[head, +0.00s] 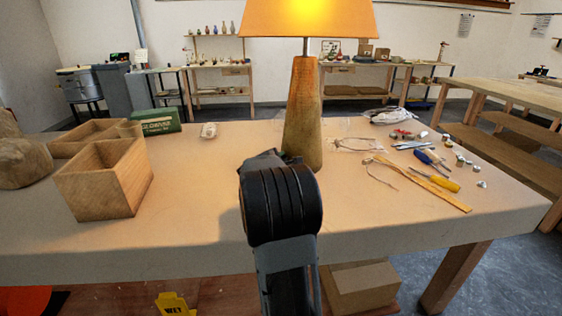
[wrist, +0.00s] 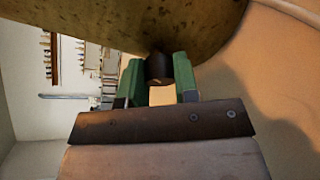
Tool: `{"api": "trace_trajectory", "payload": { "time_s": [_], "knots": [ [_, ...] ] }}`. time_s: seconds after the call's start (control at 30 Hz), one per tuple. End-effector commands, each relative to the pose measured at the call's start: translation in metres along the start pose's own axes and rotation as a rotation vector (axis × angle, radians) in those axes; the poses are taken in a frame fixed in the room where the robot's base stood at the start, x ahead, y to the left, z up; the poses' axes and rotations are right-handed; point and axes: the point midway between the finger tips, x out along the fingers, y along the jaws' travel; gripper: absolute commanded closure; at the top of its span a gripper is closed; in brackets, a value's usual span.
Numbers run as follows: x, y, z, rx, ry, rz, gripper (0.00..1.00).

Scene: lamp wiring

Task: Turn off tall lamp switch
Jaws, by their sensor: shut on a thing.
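The tall lamp (head: 305,110) stands upright on the table with its orange shade (head: 307,18) glowing. Its tapered wooden body also fills the top of the wrist view (wrist: 130,22). A small dark round switch (wrist: 159,68) sticks out from the low part of the body. My gripper (wrist: 160,80) has its green fingers on either side of the switch and is shut on it. In the head view my arm hides the gripper and the switch.
A wooden box (head: 104,180) and a green box (head: 155,122) stand on the left of the table (head: 190,215). The table's front middle is clear beside my arm.

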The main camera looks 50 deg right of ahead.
Motion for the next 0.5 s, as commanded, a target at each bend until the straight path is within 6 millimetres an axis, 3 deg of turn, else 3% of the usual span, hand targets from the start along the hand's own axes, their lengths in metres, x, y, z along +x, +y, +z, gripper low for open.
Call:
{"api": "trace_trajectory", "payload": {
  "time_s": [0.2, 0.5],
  "knots": [
    [-0.0001, -0.0001, 0.0000, 0.000, 0.000, 0.000, 0.95],
    [-0.0009, 0.0028, 0.0016, -0.047, 0.001, -0.021, 0.95]
  ]
}}
